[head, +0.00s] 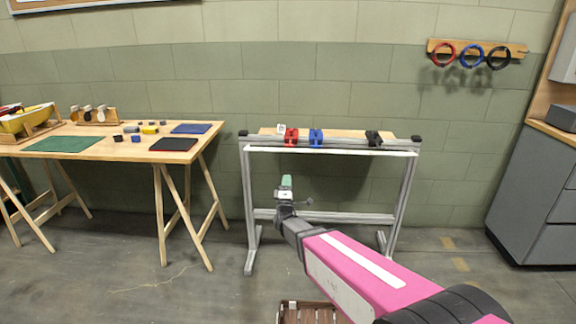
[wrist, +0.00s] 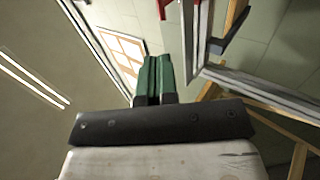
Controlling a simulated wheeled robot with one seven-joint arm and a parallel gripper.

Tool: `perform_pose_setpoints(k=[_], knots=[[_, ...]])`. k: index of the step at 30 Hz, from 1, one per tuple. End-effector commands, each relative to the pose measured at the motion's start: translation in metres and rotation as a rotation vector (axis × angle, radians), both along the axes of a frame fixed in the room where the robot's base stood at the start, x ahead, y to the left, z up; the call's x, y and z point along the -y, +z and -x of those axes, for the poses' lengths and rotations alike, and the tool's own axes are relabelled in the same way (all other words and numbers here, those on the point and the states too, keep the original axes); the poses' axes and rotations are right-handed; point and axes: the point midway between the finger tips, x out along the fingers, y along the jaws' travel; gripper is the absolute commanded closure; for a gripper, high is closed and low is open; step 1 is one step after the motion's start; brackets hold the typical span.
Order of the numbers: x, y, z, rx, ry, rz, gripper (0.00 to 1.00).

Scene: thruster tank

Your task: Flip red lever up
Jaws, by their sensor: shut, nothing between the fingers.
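The red lever (head: 291,137) is a small red unit on the top rail of a grey metal stand (head: 340,151), at the left end beside a white tag. I cannot tell the tilt of its handle. My gripper (head: 286,181) is below the rail and apart from the red lever, in front of the stand. Its green fingers (wrist: 154,79) are together and empty in the wrist view. A small red piece (wrist: 163,9) shows at the top edge there, past the fingertips; I cannot tell surely that it is the lever.
A blue lever (head: 316,137) sits close right of the red one, and a black one (head: 374,138) further right. A wooden table (head: 92,148) with trays and small parts stands left. A brown crate (head: 308,312) is on the floor. Red, blue and black rings hang upper right.

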Motion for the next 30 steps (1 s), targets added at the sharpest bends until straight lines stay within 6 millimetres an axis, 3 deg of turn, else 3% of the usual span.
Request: perform_pose_setpoints(k=[18,24,30], knots=[[0.002,0.064,-0.084,0.001,0.001,-0.001,1.00],[0.003,0.078,-0.102,0.000,0.001,-0.001,1.00],[0.004,0.082,-0.107,-0.001,0.000,0.000,1.00]])
